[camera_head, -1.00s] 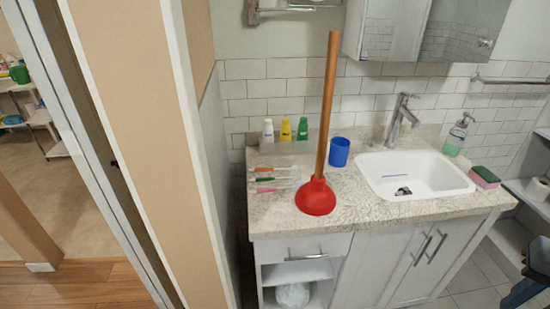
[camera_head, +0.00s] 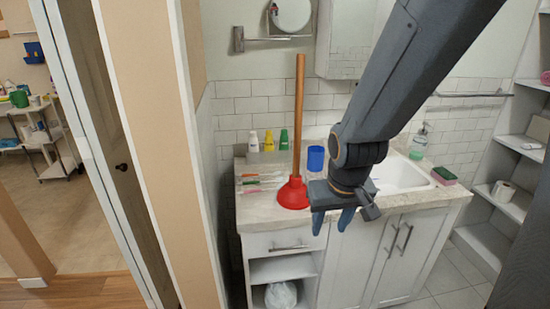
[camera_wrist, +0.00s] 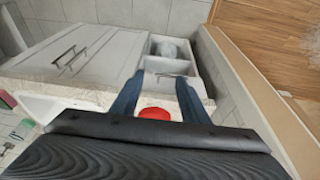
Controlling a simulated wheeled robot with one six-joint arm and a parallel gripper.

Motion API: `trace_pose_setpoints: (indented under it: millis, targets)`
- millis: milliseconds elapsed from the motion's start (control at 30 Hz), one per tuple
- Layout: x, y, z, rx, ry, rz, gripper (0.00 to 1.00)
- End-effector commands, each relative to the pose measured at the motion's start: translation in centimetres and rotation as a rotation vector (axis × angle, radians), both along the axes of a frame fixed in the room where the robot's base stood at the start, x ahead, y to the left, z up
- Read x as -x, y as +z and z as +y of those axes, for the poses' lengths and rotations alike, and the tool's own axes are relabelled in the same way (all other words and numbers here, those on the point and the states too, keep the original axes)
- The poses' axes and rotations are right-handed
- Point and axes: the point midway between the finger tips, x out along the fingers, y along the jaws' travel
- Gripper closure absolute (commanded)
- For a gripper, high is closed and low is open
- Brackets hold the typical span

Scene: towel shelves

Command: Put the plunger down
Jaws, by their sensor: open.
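The plunger (camera_head: 298,130) stands upright on the counter (camera_head: 262,214), its red rubber cup down near the front edge and its wooden handle pointing up. My gripper (camera_head: 331,222) is just right of the cup and in front of the counter edge, fingers pointing down. It is open and empty, and looks apart from the plunger. In the wrist view, part of the red cup (camera_wrist: 155,113) shows between the two spread fingers (camera_wrist: 157,95); the handle is not visible there.
Toothbrushes (camera_head: 258,180) and several small bottles (camera_head: 269,141) are left of the plunger. A blue cup (camera_head: 315,158) stands behind my gripper. The sink (camera_head: 400,177) is partly hidden by my arm. A sponge (camera_head: 444,174) lies at the right. A wall (camera_head: 160,150) stands close at left.

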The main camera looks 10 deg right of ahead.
Motion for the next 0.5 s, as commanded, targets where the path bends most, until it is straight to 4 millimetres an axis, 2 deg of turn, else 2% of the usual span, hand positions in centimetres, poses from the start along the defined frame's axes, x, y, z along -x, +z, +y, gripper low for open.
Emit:
trace_pose_setpoints:
  millis: [33, 67, 167, 200, 300, 400, 500]
  targets:
    - [-2.6, 0.1, -0.7, 0.009, -0.003, -0.079, 0.59]
    - [-4.5, 0.4, -1.1, 0.014, -0.001, -0.138, 0.59]
    - [-10.9, 2.5, -2.2, 0.022, 0.012, -0.360, 0.59]
    - [-13.3, 3.6, -2.4, 0.018, 0.025, -0.451, 0.59]
    - [-18.7, 7.1, -2.6, -0.002, 0.059, -0.677, 0.59]
    - [-22.6, 11.0, -2.3, -0.042, 0.108, -0.887, 0.59]
    - [-24.8, 14.4, -1.7, -0.087, 0.155, -1.050, 0.59]
